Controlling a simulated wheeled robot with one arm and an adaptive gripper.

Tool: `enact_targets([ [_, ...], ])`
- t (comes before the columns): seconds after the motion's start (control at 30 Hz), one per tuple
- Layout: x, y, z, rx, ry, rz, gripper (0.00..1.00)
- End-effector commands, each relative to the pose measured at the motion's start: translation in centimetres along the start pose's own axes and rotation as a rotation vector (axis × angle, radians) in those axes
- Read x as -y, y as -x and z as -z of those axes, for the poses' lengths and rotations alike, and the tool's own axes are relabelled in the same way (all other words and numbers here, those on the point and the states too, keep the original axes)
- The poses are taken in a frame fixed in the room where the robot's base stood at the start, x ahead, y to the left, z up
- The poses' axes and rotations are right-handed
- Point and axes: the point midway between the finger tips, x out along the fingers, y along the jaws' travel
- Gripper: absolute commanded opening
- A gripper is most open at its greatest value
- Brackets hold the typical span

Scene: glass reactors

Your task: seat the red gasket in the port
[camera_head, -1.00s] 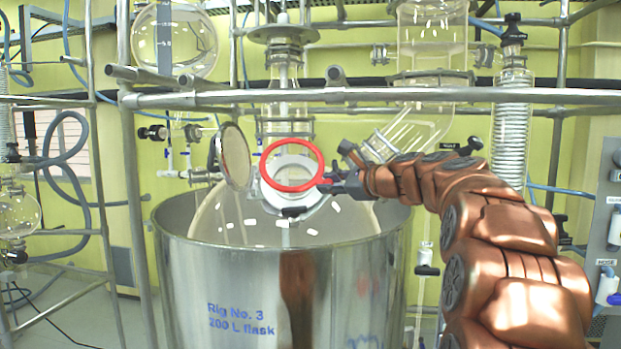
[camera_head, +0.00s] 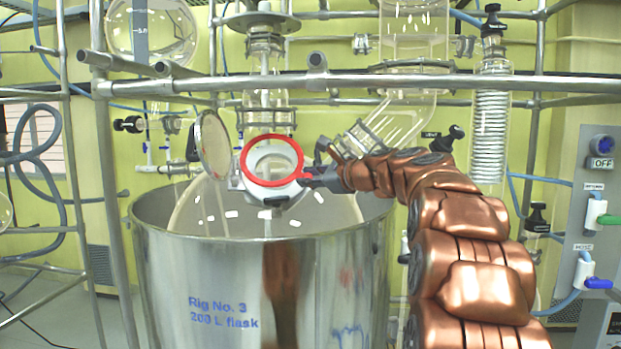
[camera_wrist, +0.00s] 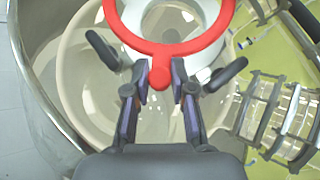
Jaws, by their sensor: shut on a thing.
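The red gasket (camera_head: 247,171) is a flat ring with a small tab. In the wrist view the gasket (camera_wrist: 160,48) has its tab between the fingertips of my gripper (camera_wrist: 160,78), which is shut on it. In the head view my gripper (camera_head: 312,177) comes in from the right, and the ring is held up facing the camera. The white port (camera_head: 272,160) of the glass flask shows through and around the ring. In the wrist view the white port collar (camera_wrist: 190,14) lies beyond the ring. Whether ring and port touch, I cannot tell.
A round hinged cover (camera_head: 213,143) stands open left of the port. The steel vessel (camera_head: 200,270) surrounds the flask below. A horizontal metal rail (camera_head: 400,82) crosses above the arm. A glass side neck with a clamp (camera_head: 362,134) is close to the right, above my wrist.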

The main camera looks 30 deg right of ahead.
Motion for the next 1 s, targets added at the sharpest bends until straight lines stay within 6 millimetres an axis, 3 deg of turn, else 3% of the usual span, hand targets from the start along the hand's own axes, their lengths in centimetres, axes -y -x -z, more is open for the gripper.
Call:
enact_targets([
  [1.0, -0.1, -2.9, 3.0, -0.001, 0.001, -0.001, 0.00],
])
